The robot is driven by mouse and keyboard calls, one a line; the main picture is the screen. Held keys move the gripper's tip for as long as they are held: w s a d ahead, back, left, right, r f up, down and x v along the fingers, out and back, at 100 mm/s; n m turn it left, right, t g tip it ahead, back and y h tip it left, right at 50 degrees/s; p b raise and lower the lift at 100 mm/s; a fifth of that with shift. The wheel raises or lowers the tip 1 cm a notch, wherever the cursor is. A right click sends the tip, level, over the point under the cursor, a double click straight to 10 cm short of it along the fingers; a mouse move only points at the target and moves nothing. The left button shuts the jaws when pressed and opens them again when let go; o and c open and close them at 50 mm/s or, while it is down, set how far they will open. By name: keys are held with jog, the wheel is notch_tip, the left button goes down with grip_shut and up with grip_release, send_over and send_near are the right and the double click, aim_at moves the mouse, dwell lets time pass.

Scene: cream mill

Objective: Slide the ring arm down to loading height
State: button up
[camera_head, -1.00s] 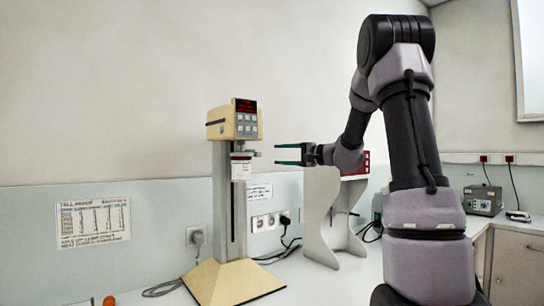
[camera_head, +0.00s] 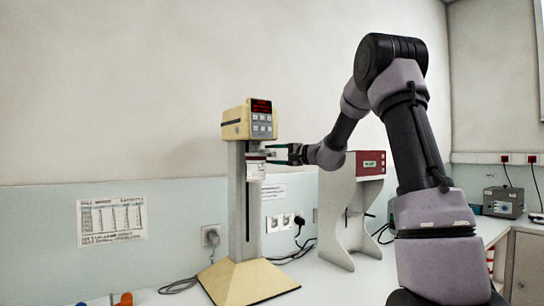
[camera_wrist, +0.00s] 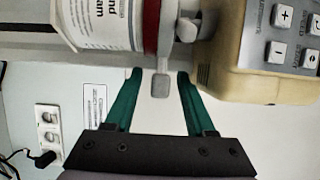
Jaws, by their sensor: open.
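The cream mill has a pale yellow head (camera_head: 248,122) with a red display, a grey slotted column and a sloped base. A white labelled jar (camera_head: 256,170) hangs below the head in front of the column; its label and a red band (camera_wrist: 151,25) show in the wrist view. A small grey tab (camera_wrist: 160,84), apparently the ring arm's handle, sticks out beside the band. My gripper (camera_head: 272,153) is level with the jar's top. In the wrist view my gripper (camera_wrist: 159,74) is open, its green fingers on either side of the tab with visible gaps.
A grey curved stand (camera_head: 338,215) with a red-fronted box (camera_head: 371,163) is just right of the mill. Sockets (camera_head: 285,220) and cables are on the wall behind. A printed chart (camera_head: 112,221) hangs at left. The bench front between mill and stand looks clear.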

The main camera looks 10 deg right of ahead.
grip_shut()
dwell(1.3)
